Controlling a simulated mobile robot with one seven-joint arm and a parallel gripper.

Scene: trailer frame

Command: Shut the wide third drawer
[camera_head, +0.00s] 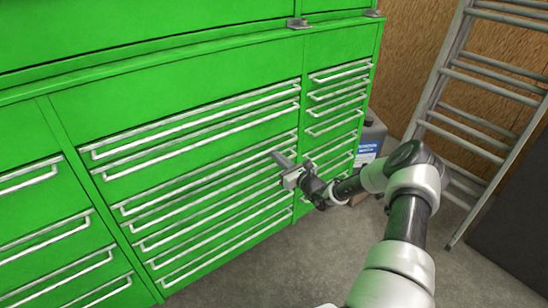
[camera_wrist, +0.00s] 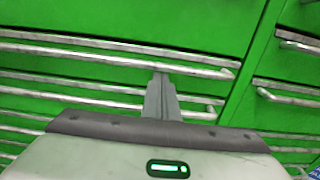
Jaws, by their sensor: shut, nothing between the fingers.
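The wide drawers form the middle column of a green cabinet, each with a long silver handle. The third wide drawer (camera_head: 205,174), counting down from the top handle, looks flush or nearly flush with the drawers around it; I cannot tell whether a small gap remains. My gripper (camera_head: 282,160) is shut and empty, at the right end of this column near the third handle. In the wrist view my shut fingers (camera_wrist: 160,85) point at the drawer fronts, their tips just at a long silver handle (camera_wrist: 110,57). Whether they touch it is unclear.
Narrow drawers (camera_head: 338,95) stand to the right and more drawers (camera_head: 45,240) to the left. A metal ladder (camera_head: 470,125) leans by the wooden wall (camera_head: 415,45). Concrete floor (camera_head: 300,255) in front is open.

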